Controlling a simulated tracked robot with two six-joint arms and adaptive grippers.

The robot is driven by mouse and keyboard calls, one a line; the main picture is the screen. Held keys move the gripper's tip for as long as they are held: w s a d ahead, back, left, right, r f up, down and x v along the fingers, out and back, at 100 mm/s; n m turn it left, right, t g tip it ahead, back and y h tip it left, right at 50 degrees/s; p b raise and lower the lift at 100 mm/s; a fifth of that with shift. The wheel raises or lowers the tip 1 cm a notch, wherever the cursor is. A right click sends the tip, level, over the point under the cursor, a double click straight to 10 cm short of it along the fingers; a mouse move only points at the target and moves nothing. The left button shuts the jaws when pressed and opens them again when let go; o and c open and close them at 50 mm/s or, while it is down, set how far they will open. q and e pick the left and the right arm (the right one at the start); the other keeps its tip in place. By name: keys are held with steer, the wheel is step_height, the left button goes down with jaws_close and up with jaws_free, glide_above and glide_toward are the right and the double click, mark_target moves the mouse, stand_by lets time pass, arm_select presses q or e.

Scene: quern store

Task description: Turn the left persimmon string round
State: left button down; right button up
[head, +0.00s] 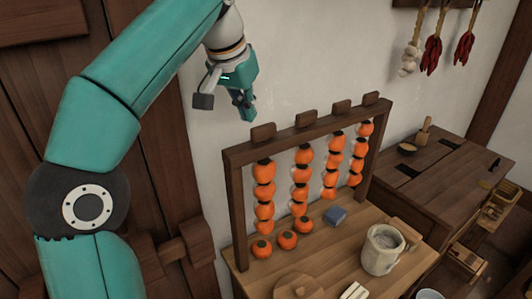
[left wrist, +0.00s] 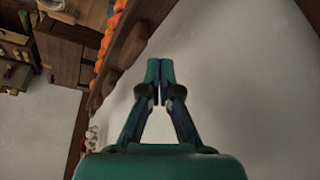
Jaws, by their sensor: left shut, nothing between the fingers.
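The left persimmon string (head: 264,196) hangs at the left end of a dark wooden rack (head: 234,200), its orange fruits one below another. A wooden block (head: 263,132) sits on the rack's top bar above it. Three more strings hang to its right. My left gripper (head: 248,116) is above and slightly left of that block, apart from it, shut and empty. In the left wrist view the closed fingertips (left wrist: 160,64) point at bare wall, with the rack (left wrist: 125,50) and some orange fruits (left wrist: 103,50) to their left. My right gripper is in neither view.
Loose persimmons (head: 287,240) lie on the table (head: 325,262) below the rack. A darker bench (head: 440,180) stands at right. Garlic (head: 408,60) and red peppers (head: 431,54) hang on the wall.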

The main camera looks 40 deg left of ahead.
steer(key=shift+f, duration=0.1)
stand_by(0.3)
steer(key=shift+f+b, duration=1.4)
steer(key=shift+b, duration=0.1)
